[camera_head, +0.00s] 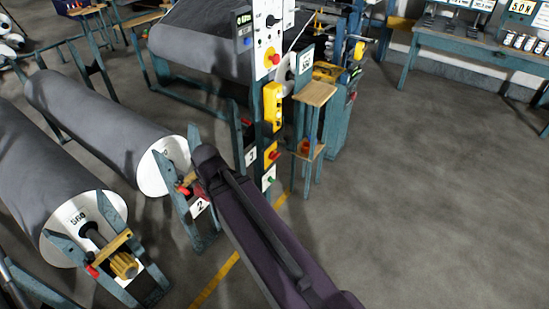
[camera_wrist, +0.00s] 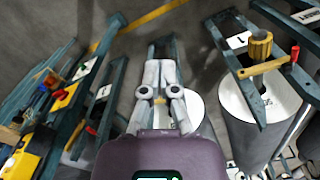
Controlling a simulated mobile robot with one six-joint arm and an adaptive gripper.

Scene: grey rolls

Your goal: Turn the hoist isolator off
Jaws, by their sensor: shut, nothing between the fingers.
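A red rotary knob on a yellow plate (camera_head: 271,156), which looks like an isolator, sits low on the teal post; I cannot read a hoist label on it. It also seems to show at the left of the wrist view (camera_wrist: 64,96). Above it on the post hang a yellow push-button box (camera_head: 273,107) and a white panel (camera_head: 274,38) with a black knob and a red knob. My gripper (camera_wrist: 160,68) is shut and empty in the wrist view, over a roll stand and apart from the post. In the head view my arm hides it.
Large grey rolls (camera_head: 95,125) on teal stands fill the left. A small wooden-topped stand (camera_head: 315,94) stands right of the post. A white plate with a green button (camera_head: 268,178) is below the yellow plate. Open floor (camera_head: 430,200) lies to the right.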

